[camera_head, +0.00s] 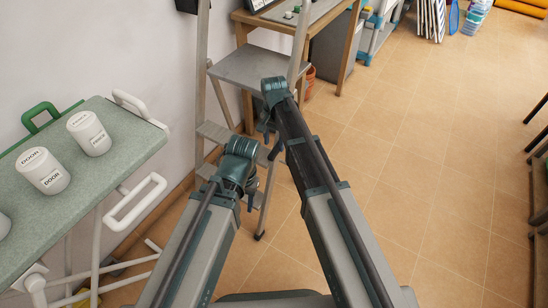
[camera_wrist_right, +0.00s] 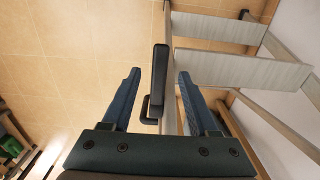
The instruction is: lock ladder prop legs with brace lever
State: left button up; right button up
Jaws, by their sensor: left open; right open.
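The grey metal ladder (camera_head: 201,85) stands by the wall, ahead of my arms. Its rails, flat steps and a broad grey panel (camera_head: 250,68) show in the head view, with my wrists covering part of it. In the right wrist view, a black lever (camera_wrist_right: 160,75) stands beside a pale ladder rail (camera_wrist_right: 168,110), with pale crosspieces (camera_wrist_right: 240,68) to the right. My right gripper (camera_wrist_right: 158,75) is open, and the lever appears between its fingers without visible contact. My left gripper (camera_head: 249,197), lower in the head view, is open near the ladder's lower part. Its fingertips are hard to make out.
A green-topped trolley (camera_head: 125,165) with white handles and several white labelled jars (camera_head: 90,133) stands on the left. A wooden table (camera_head: 350,45) is behind the ladder. Dark furniture edges the far right. The tiled floor (camera_head: 430,170) between is clear.

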aim_at(274, 152)
notch_tip(274, 152, down, 5)
jog(key=b, duration=0.3)
jog(key=shift+r+b, duration=0.15)
jog(key=shift+b, duration=0.15)
grip_shut()
dwell(1.1)
